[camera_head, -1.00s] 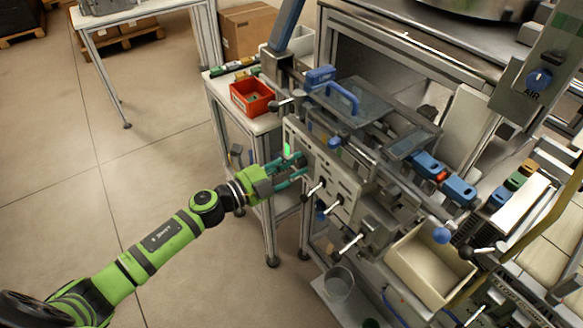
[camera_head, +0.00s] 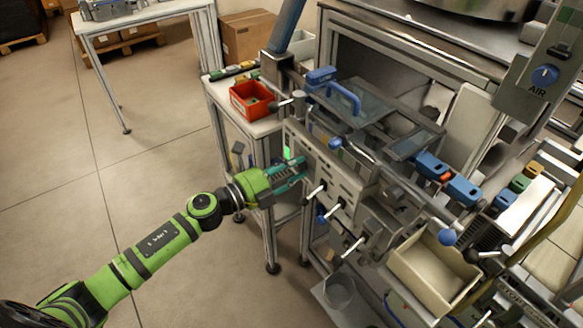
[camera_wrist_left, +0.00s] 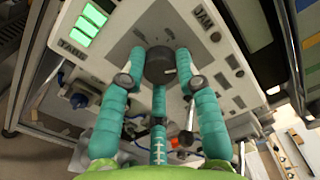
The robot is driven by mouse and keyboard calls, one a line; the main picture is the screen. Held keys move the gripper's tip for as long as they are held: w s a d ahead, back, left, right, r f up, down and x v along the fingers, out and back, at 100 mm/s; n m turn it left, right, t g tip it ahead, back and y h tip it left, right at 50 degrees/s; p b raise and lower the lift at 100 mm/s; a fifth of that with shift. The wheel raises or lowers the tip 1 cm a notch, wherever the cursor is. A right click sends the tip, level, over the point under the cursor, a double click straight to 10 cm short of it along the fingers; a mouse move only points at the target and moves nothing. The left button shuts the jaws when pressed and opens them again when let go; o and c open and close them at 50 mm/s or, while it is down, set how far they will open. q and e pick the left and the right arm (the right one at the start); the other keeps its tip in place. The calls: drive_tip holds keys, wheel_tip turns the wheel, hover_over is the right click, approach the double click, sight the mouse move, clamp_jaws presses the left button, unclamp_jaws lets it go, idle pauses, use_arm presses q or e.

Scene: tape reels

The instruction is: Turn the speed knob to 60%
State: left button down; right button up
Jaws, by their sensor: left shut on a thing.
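The speed knob (camera_wrist_left: 160,66) is a dark round knob on the light panel of the machine, near the top centre of the left wrist view. My left gripper (camera_wrist_left: 160,80) has its teal fingers around the knob, one on each side, and is shut on it. In the head view my left gripper (camera_head: 300,165) reaches the machine's front panel (camera_head: 345,187) from the left, and its fingers hide the knob. A lit green display (camera_wrist_left: 88,22) is left of the knob on the panel. My right gripper is not in view.
Levers with white handles (camera_head: 332,211) stick out of the panel to the right of my gripper. A red bin (camera_head: 252,100) stands on a side table behind. A beige bin (camera_head: 434,268) sits at the lower right. The floor at left is clear.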

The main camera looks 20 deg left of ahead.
use_arm(q)
drive_tip(key=shift+d, duration=0.15)
drive_tip(key=c, duration=0.9)
unclamp_jaws()
drive_tip(key=shift+s, duration=0.1)
drive_tip(key=shift+s+a, duration=0.15)
drive_tip(key=shift+a, duration=0.1)
drive_tip(key=v, duration=1.1)
drive_tip(key=shift+s, duration=0.2)
